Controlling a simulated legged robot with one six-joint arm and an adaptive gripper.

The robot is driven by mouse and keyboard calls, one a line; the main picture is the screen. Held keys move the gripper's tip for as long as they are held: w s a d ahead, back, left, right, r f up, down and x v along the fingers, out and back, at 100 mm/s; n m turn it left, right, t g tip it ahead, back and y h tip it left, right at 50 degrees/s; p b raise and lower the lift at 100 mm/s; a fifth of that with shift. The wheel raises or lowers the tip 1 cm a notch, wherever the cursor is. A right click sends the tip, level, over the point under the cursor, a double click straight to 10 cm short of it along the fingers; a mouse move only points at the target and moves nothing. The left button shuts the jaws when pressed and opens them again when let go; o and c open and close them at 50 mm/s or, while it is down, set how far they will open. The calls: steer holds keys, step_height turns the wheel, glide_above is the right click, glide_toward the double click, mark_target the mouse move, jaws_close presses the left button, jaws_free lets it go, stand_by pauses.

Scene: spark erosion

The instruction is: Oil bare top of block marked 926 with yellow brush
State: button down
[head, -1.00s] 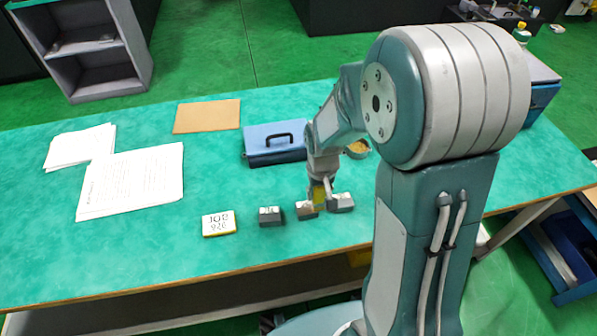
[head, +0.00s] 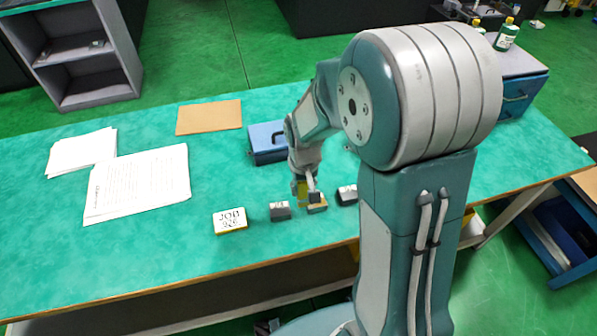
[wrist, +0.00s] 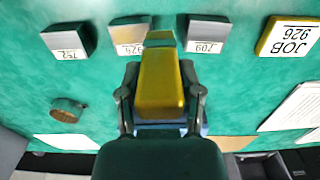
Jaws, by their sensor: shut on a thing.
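My gripper (wrist: 160,95) is shut on the yellow brush (wrist: 160,80), whose end points toward the row of blocks. In the head view the yellow brush (head: 302,190) hangs below my gripper (head: 303,180). The block marked 926 (wrist: 127,32) is the middle one of three. The brush end overlaps its right side in the wrist view; I cannot tell whether it touches the top. In the head view the block (head: 317,204) shows a tan top, partly hidden by my gripper. The job card (head: 230,221) reads JOB 926; it also shows in the wrist view (wrist: 288,36).
The block marked 709 (wrist: 207,32) and the block marked 752 (wrist: 70,40) flank the middle one. A blue toolbox (head: 266,142), papers (head: 140,185) and a brown board (head: 209,117) lie farther back.

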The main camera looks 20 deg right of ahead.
steer(key=r, duration=0.1)
steer(key=d+r, duration=0.1)
steer(key=r, duration=0.1)
steer(key=shift+r, duration=1)
steer(key=shift+a+r, duration=0.35)
steer(key=shift+r, duration=0.45)
steer(key=shift+d, duration=0.1)
steer(key=shift+d, duration=0.15)
